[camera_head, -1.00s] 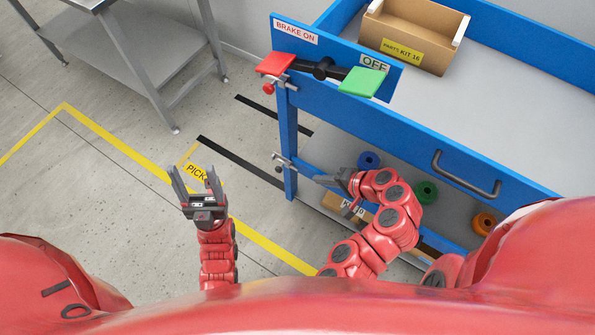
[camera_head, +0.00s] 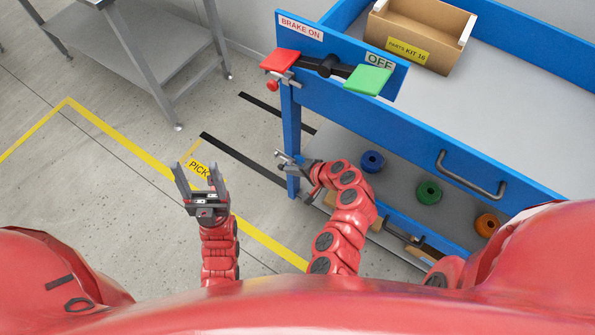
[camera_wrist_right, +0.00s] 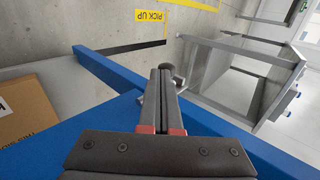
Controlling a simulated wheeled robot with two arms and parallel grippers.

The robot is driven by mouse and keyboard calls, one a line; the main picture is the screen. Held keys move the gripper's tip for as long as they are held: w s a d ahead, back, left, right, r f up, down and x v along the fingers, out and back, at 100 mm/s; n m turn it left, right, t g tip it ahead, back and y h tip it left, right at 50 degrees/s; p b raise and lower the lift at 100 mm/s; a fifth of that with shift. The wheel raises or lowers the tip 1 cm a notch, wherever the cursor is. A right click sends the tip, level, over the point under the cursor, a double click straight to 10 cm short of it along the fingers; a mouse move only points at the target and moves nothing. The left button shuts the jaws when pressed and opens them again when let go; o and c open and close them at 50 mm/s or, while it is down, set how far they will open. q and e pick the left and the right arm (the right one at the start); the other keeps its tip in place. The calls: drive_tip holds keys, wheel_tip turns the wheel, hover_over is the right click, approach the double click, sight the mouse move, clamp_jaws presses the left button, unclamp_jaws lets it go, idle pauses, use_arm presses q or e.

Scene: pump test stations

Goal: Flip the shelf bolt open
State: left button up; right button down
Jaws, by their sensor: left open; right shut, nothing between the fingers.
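The shelf bolt (camera_head: 280,154) is a small grey metal fitting with a knob on the blue cart's left front post, at lower shelf height. My right gripper (camera_head: 293,164) is at the bolt and partly hides it; its fingers are shut and empty. In the right wrist view the bolt's knob (camera_wrist_right: 167,72) shows just beyond the shut fingertips (camera_wrist_right: 161,71), with a metal piece to their right. I cannot tell whether they touch it. My left gripper (camera_head: 200,172) is open and empty above the floor, left of the cart.
The blue cart (camera_head: 400,130) has a brake bar with a red pad (camera_head: 280,59) and a green pad (camera_head: 368,79). A red-knobbed bolt (camera_head: 272,86) sits below the red pad. Parts kit box (camera_head: 431,18) is on top; spools (camera_head: 372,161) are below. A grey table (camera_head: 150,50) stands at left.

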sight(280, 165)
idle(0.3)
drive_tip(key=w+a, duration=0.1)
drive_tip(key=a, duration=0.1)
drive_tip(key=w+a, duration=0.1)
drive_tip(key=shift+w+a, duration=0.35)
drive_tip(key=shift+r, duration=0.1)
drive_tip(key=shift+s+d+p, duration=0.1)
drive_tip(key=shift+d+p, duration=0.05)
drive_tip(key=shift+p, duration=0.15)
drive_tip(key=f+v, duration=0.1)
drive_tip(key=v, duration=1.2)
drive_tip(key=shift+s+d+p, duration=0.3)
drive_tip(key=shift+s+d, duration=0.1)
drive_tip(key=shift+d, duration=0.15)
